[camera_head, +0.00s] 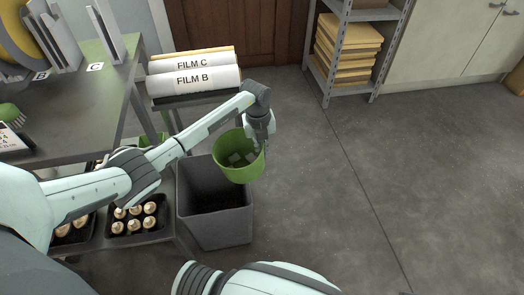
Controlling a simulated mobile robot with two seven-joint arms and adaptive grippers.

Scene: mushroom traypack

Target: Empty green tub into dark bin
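The green tub (238,172) is held up at the right part of the dark bin's opening. It tilts so that I see into its mouth, and pale grey pieces lie inside. My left gripper (259,140) is at the tub's upper right rim and appears shut on it; its fingertips are partly hidden. The dark bin (214,226) stands upright on the floor below the tub, with dark material low inside. My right arm shows at the bottom edge, but its gripper is out of view.
Black trays of mushrooms (134,226) sit on a low shelf left of the bin. A dark table (75,110) is at the left, with film rolls (194,80) behind. A shelf rack (345,50) stands at the back. The floor at right is clear.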

